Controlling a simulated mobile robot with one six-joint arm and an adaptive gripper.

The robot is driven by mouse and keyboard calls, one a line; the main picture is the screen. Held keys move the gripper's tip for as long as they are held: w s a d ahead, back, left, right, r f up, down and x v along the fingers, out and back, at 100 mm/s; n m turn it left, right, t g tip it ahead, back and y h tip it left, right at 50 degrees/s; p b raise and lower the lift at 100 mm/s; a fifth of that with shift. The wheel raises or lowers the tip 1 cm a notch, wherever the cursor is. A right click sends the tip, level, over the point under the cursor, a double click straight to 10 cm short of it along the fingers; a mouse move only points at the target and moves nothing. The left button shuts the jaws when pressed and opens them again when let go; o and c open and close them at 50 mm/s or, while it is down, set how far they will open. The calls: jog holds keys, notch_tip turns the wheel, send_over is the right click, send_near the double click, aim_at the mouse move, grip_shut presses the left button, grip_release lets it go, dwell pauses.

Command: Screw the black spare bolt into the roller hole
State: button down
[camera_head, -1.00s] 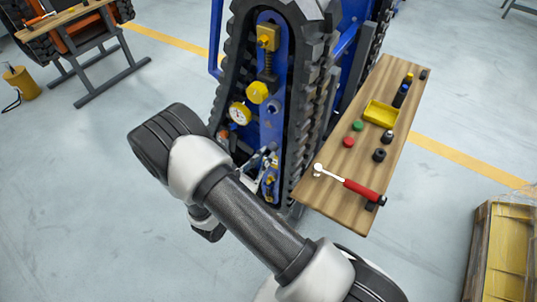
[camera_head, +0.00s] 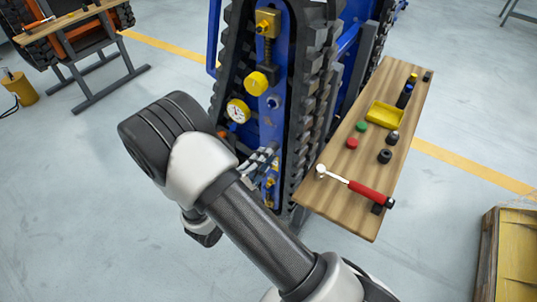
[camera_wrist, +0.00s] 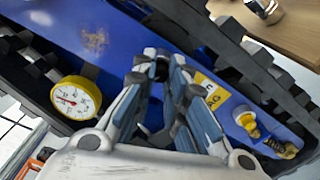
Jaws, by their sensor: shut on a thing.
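My gripper (camera_wrist: 160,72) is shut in the wrist view, with a small dark piece between its fingertips. I take this for the black spare bolt (camera_wrist: 160,70), though the fingers hide most of it. The fingertips are in front of the blue plate of the tracked carrier (camera_wrist: 110,35). In the head view the gripper (camera_head: 264,156) shows small beside my forearm, low on the blue plate. A round dark hole with a light rim (camera_head: 274,102) sits in that plate, above the gripper. I cannot tell whether it is the roller hole; contact between bolt and plate is unclear.
Black track (camera_head: 302,120) borders the plate. A pressure gauge (camera_head: 238,111) and a yellow knob (camera_head: 257,82) stick out of the carrier. The wooden bench (camera_head: 345,215) at right holds a red-handled ratchet (camera_head: 365,189), a yellow tray (camera_head: 384,116), caps and sockets.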

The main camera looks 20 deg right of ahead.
jog(key=m, duration=0.5)
jog(key=shift+m, duration=0.3)
jog(key=c, duration=1.5)
grip_release()
jog(key=shift+m, duration=0.3)
jog(key=shift+c, duration=0.2)
